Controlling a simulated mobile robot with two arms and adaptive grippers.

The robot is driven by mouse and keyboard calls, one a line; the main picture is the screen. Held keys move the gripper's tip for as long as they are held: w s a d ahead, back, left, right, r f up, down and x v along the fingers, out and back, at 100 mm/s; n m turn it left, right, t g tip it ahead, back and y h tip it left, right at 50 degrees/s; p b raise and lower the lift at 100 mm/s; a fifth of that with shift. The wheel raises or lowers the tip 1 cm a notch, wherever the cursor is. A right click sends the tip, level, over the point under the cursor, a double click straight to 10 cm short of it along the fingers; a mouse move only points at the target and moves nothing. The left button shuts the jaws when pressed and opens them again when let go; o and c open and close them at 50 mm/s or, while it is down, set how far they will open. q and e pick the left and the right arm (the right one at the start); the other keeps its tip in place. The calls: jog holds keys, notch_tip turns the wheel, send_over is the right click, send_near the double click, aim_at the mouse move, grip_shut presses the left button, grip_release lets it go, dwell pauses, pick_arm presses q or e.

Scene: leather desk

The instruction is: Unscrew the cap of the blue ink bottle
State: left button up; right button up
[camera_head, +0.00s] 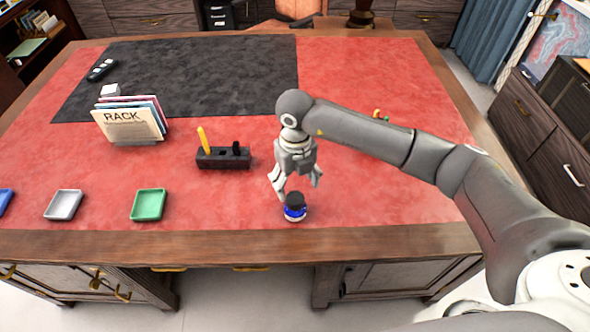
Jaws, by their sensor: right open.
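A small blue ink bottle (294,214) stands upright near the front edge of the red desk top. Its black cap (295,199) sits on top of it. My right gripper (296,187) points down just above the bottle, open, with one finger to each side of the cap. From this view I cannot tell whether the fingers touch the cap. My left gripper is not in view.
A dark pen holder (222,158) with a yellow pen (203,140) stands left of my gripper. Farther left are a paper rack (130,122), a green tray (148,204) and a grey tray (64,204). The red surface (390,190) right of the bottle is clear.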

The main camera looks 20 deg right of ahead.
aim_at(296, 199)
notch_tip(296, 199, down, 7)
jog(key=shift+r+p, duration=0.1)
jog(key=shift+p, duration=0.45)
jog(key=c, duration=1.1)
